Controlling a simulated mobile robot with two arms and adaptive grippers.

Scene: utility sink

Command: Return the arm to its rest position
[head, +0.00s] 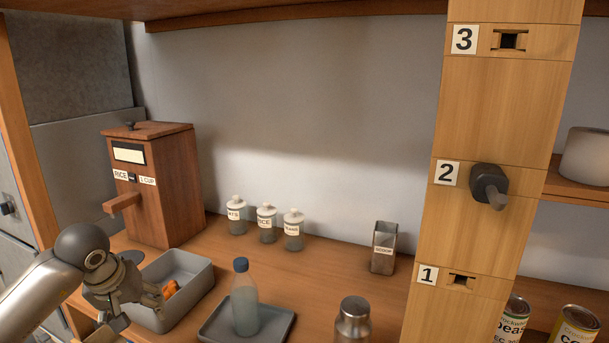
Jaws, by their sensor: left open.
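My left arm comes in from the lower left, and its gripper (143,302) is at the left side of the counter. The gripper is open and overlaps the left part of a grey bin (190,298) in the picture. I cannot tell whether it touches the bin. An orange item (171,288) shows inside the bin, close to the fingertips and partly hidden by them. My right gripper does not show.
A wooden rice dispenser (158,190) stands behind the bin. A grey tray (275,335) holds a bottle (245,305). Small labelled jars (266,225), a metal scoop holder (384,250) and a metal flask (353,325) stand on the counter. A numbered wooden post (500,120) rises at right.

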